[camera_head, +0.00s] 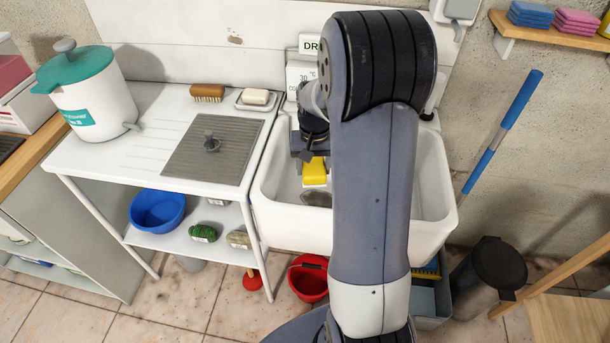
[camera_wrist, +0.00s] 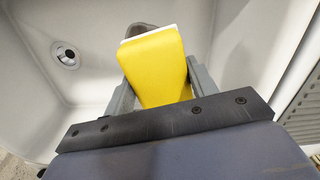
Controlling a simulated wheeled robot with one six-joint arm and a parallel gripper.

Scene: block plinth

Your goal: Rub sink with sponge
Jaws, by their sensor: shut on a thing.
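The white sink (camera_head: 283,213) stands in the middle of the head view, partly hidden behind my arm. My gripper (camera_head: 315,165) is over the sink's left part and is shut on a yellow sponge (camera_head: 314,172) with a white layer. In the wrist view the sponge (camera_wrist: 157,72) sits between the two grey fingers of my gripper (camera_wrist: 158,85). The sink's pale inner wall and round drain (camera_wrist: 68,56) show behind it. A dark grey-brown patch or object (camera_wrist: 138,30) lies beyond the sponge. I cannot tell whether the sponge touches the sink.
A white table (camera_head: 85,158) adjoins the sink on the left, with a teal-lidded pot (camera_head: 88,90), a brush (camera_head: 207,92) and a soap dish (camera_head: 255,99). A blue-handled pole (camera_head: 502,130) leans at the right. A red bucket (camera_head: 308,280) stands below.

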